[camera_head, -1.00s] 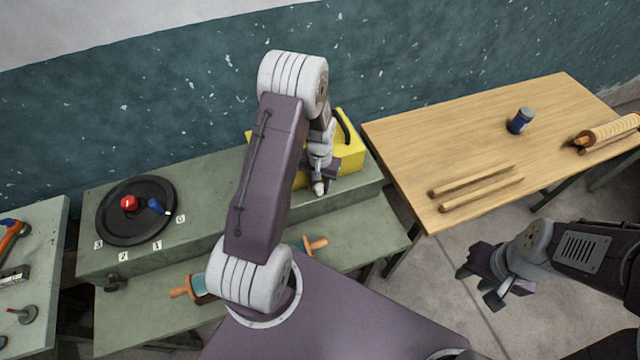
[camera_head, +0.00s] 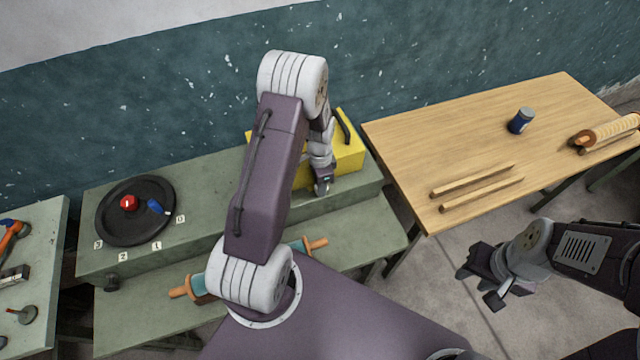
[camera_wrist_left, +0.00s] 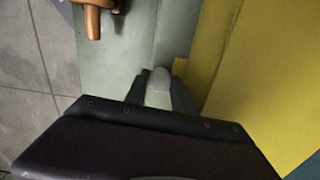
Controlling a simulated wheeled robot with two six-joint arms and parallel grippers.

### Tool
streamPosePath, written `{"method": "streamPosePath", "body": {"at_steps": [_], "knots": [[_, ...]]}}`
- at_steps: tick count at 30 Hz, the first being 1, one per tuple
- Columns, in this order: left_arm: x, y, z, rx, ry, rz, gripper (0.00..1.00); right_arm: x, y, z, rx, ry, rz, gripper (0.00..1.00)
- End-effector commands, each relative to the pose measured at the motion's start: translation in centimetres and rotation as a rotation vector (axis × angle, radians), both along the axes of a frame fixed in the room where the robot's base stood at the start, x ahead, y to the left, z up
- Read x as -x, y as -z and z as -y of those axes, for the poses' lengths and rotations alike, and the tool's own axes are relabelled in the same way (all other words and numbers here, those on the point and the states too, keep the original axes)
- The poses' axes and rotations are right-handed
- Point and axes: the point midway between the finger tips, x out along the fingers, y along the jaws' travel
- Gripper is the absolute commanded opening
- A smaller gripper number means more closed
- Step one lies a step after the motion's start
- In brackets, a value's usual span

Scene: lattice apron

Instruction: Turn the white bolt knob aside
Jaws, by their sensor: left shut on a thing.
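The white bolt knob (camera_wrist_left: 158,88) shows in the left wrist view as a pale rounded end between my left gripper's (camera_wrist_left: 160,84) two dark fingers, which are shut on it. The yellow box (camera_wrist_left: 262,80) is close on its right. In the head view my left gripper (camera_head: 323,186) is at the front of the yellow box (camera_head: 346,156), and the knob is hidden there. My right gripper (camera_head: 484,284) hangs over the floor in front of the wooden table, with its fingers apart and nothing seen between them.
A green bench (camera_head: 215,190) carries a black turntable (camera_head: 112,226) with a red knob (camera_head: 129,202). A teal roller with orange handles (camera_head: 319,243) lies on the lower shelf. The wooden table (camera_head: 410,150) holds two sticks, a blue jar (camera_head: 521,121) and a rolled bundle (camera_head: 607,131).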

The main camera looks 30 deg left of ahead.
Motion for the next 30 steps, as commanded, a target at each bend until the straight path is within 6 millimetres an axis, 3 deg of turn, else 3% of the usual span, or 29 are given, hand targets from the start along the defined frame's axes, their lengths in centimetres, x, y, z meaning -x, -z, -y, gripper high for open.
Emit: {"method": "streamPosePath", "body": {"at_steps": [15, 30], "knots": [[-0.23, -0.19, -0.10, -0.001, 0.346, 0.006, 0.00, 0.00, -0.03, 0.00, 0.000, 0.000, 0.000, 0.36], [-0.30, -0.23, -0.12, -0.002, 0.425, 0.008, 0.00, 0.00, -0.03, 0.00, 0.000, 0.000, 0.000, 0.36]]}}
